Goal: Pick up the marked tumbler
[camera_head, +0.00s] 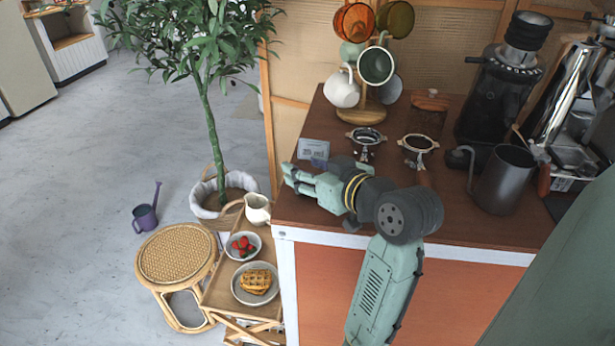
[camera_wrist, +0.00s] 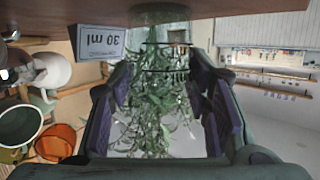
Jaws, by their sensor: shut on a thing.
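The marked tumbler (camera_wrist: 165,57) is clear glass with dark lines around it, seen upside down between my fingers in the wrist view. My gripper (camera_wrist: 160,84) is shut on it, with a finger on each side. In the head view my gripper (camera_head: 301,181) is low over the counter's left edge, and the glass cannot be made out there. I cannot tell whether the tumbler's base touches the counter. A small card (camera_head: 313,149) stands just behind my gripper; in the wrist view the card (camera_wrist: 97,43) reads "30 ml".
The brown counter (camera_head: 470,228) holds a mug tree (camera_head: 361,114), two portafilters (camera_head: 366,137) (camera_head: 418,143), a grinder (camera_head: 500,95) and a dark pitcher (camera_head: 503,180). Left and below are a plant (camera_head: 208,120), a stool (camera_head: 177,253) and a side table (camera_head: 218,291) with food.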

